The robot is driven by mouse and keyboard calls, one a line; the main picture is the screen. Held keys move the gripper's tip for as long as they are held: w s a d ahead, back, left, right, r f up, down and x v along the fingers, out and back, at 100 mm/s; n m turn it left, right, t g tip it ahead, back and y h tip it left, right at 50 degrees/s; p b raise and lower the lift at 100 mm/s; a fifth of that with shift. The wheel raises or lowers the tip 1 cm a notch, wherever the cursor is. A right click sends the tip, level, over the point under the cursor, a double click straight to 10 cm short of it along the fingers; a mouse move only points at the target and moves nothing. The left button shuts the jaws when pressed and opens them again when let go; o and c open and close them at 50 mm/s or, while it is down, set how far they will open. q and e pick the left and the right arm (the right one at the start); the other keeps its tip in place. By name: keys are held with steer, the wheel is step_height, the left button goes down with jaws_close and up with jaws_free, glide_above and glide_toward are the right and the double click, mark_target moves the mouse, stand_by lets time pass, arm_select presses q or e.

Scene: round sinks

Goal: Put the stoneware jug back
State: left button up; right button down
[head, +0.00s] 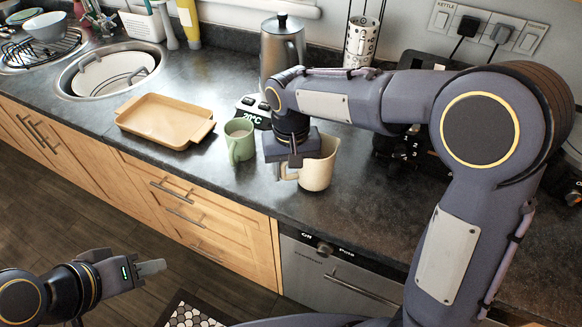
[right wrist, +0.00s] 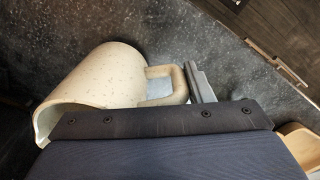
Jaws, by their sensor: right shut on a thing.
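The stoneware jug (head: 319,168) is cream coloured and upright at the middle of the dark counter; I cannot tell whether its base touches the counter. My right gripper (head: 287,172) is at its left side, shut on its handle. In the right wrist view the speckled jug (right wrist: 98,88) fills the left, its handle (right wrist: 168,84) beside a grey finger (right wrist: 200,82); the other finger is hidden. My left gripper (head: 150,268) is away from the counter at lower left, above the floor, and holds nothing visible. Its finger gap does not show.
A green mug (head: 239,140) stands just left of my right gripper, with a tan tray (head: 160,121) further left. A digital scale (head: 256,112) and metal kettle (head: 281,52) are behind. A round sink (head: 110,70) is at left. Counter right of the jug is partly clear.

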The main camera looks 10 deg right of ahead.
steer(key=shift+f+b, duration=0.4)
steer(key=shift+f, duration=0.15)
steer(key=c, duration=0.6)
jaws_free()
